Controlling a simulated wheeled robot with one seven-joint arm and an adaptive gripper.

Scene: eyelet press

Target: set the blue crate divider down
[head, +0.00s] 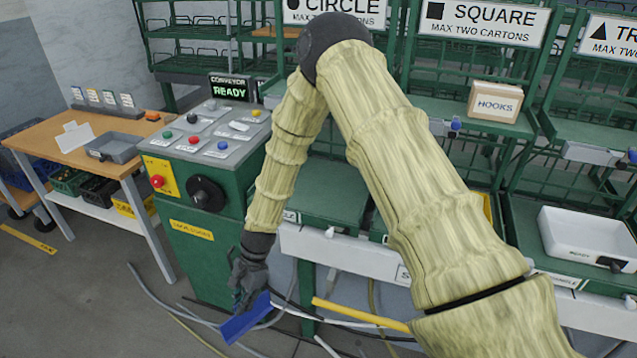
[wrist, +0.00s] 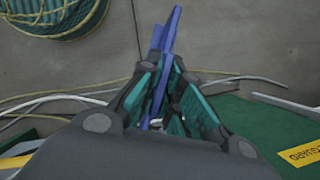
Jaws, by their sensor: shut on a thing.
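The blue crate divider (head: 245,318) is a flat blue piece low in the middle of the head view. My gripper (head: 246,290) is shut on it and holds it in front of the green control cabinet. In the wrist view the divider (wrist: 167,40) stands up between the teal-padded fingers of my gripper (wrist: 168,88). Its lower part is hidden by the fingers. I cannot tell how high it is above the floor.
A green control cabinet (head: 205,262) with a red button stands beside my gripper. Cables (head: 180,308) lie on the floor below. A wooden table (head: 42,140) is at left. Green racks hold a HOOKS carton (head: 495,102) and a white tray (head: 585,238). A coiled rope-like bundle (wrist: 55,15) shows in the wrist view.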

